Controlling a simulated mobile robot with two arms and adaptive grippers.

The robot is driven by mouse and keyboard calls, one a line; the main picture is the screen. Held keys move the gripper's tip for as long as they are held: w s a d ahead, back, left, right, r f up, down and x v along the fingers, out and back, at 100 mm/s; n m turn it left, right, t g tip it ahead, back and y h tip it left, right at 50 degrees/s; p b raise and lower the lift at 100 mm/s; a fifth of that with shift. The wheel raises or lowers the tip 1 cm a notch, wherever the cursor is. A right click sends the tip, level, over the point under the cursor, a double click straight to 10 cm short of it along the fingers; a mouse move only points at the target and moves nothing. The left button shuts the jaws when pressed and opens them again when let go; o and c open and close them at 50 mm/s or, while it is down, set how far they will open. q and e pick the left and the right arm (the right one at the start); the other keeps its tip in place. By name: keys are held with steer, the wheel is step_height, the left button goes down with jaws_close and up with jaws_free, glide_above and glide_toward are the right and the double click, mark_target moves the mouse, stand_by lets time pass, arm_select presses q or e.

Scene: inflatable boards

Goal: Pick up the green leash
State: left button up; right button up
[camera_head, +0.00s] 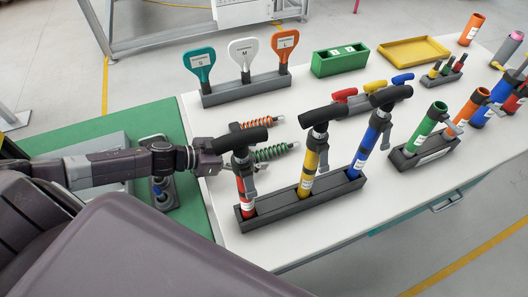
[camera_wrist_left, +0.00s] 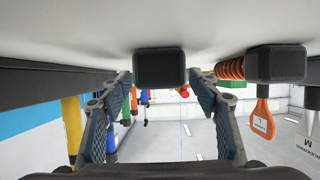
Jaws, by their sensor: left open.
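The green leash (camera_head: 275,152) is a coiled green cord lying on the white table. It lies partly behind the red pump, next to the orange coiled leash (camera_head: 256,124). My left gripper (camera_head: 212,157) is at the left end of the green leash, low over the table's left part. In the left wrist view my left gripper (camera_wrist_left: 162,100) is open. A black block (camera_wrist_left: 160,68), seemingly the leash's end, shows between and beyond the fingers, with its green coil hidden behind it. I cannot tell whether they touch. My right gripper is not in view.
A black rack (camera_head: 305,203) holds red, yellow and blue pumps (camera_head: 365,147) with black handles, close to my left gripper. Paddle-shaped tools (camera_head: 243,52) stand behind. A green box (camera_head: 341,62) and a yellow tray (camera_head: 412,52) stand farther back.

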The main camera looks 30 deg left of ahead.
arm_select(q)
steer(key=shift+x, duration=0.95)
steer(key=c, duration=1.4)
